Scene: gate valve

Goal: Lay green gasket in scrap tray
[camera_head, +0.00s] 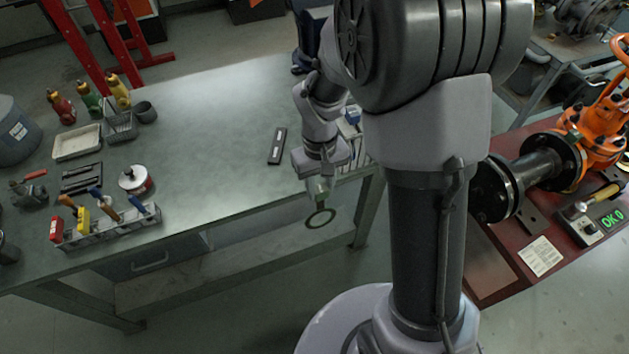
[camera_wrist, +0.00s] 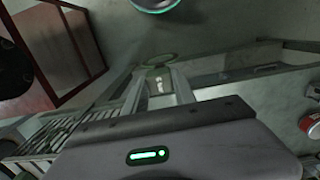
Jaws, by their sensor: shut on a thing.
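The green gasket (camera_head: 308,224), a thin dark green ring, hangs from the fingertips of my gripper (camera_head: 319,196) just past the front edge of the workbench in the head view. In the wrist view, the gasket (camera_wrist: 160,56) lies beyond the fingers of my gripper (camera_wrist: 160,84), which are shut on its tab. A shallow cream tray (camera_head: 78,154) sits on the far left of the bench, well apart from my gripper. It looks like the scrap tray and appears empty, but I see no readable label.
A wire basket (camera_head: 121,133), several bottles (camera_head: 90,100), a tool rack (camera_head: 110,232) and a white-and-red can (camera_head: 136,180) crowd the bench's left side. A dark flat object (camera_head: 278,146) lies near my arm. The middle of the workbench (camera_head: 215,150) is clear. The orange valve (camera_head: 592,130) stands right.

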